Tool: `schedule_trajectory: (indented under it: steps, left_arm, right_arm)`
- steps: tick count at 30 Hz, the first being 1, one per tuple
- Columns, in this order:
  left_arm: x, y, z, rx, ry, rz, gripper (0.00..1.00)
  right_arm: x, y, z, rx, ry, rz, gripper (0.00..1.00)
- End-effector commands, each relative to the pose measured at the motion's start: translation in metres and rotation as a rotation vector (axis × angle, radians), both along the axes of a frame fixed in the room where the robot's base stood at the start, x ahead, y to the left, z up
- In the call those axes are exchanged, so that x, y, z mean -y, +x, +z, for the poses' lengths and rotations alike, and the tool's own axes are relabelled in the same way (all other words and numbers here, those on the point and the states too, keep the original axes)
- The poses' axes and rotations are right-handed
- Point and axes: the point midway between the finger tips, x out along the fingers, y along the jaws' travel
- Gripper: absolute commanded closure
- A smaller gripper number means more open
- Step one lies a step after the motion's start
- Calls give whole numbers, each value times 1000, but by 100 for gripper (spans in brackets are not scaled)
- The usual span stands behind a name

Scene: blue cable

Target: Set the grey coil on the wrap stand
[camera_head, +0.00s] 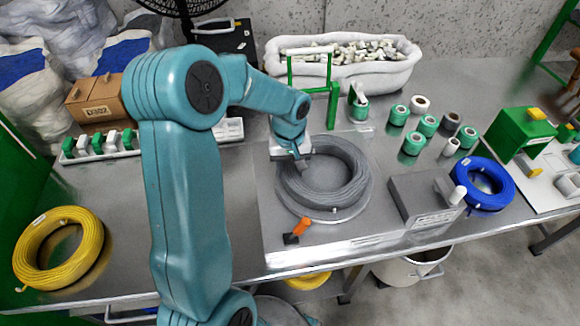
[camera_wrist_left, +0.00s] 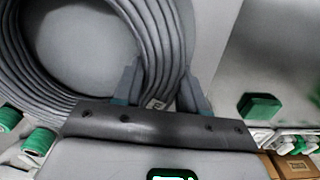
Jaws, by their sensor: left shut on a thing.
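The grey coil (camera_head: 344,177) lies flat on the round plate of the wrap stand (camera_head: 293,207) in the head view. My left gripper (camera_head: 302,163) reaches in from the left and is shut on the coil's left side. In the left wrist view, the two fingers of my left gripper (camera_wrist_left: 165,88) straddle the strands of the grey coil (camera_wrist_left: 150,45). Whether the coil's underside fully touches the plate cannot be told. My right gripper is not in view.
A blue coil (camera_head: 504,183) lies right of a grey block (camera_head: 420,199), and a yellow coil (camera_head: 32,240) lies at the left. Several green rolls (camera_head: 414,143) and a white bin (camera_head: 343,72) stand behind.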

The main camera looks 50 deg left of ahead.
Motion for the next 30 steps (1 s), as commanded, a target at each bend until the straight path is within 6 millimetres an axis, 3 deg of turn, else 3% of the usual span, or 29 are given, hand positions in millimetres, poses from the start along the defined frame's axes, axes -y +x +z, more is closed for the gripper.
schedule_trajectory:
  steps: [4, 5, 6, 12, 15, 23, 30]
  left_arm:
    - [-1, 1, 2, 5, 2, 1, 100]
    - [-1, 1, 2, 5, 2, 1, 56]
    - [0, 1, 2, 5, 2, 1, 50]
    - [0, 1, 1, 2, 1, 0, 50]
    - [0, 0, 1, 1, 0, 0, 21]
    - [0, -1, -1, -3, -1, -1, 21]
    - [0, 0, 12, 0, 0, 0, 21]
  right_arm:
    - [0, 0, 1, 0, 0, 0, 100]
    - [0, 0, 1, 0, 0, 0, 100]
    - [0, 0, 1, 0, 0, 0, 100]
    - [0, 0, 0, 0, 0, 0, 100]
    - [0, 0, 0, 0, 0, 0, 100]
    - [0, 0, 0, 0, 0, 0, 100]
    - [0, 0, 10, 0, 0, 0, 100]
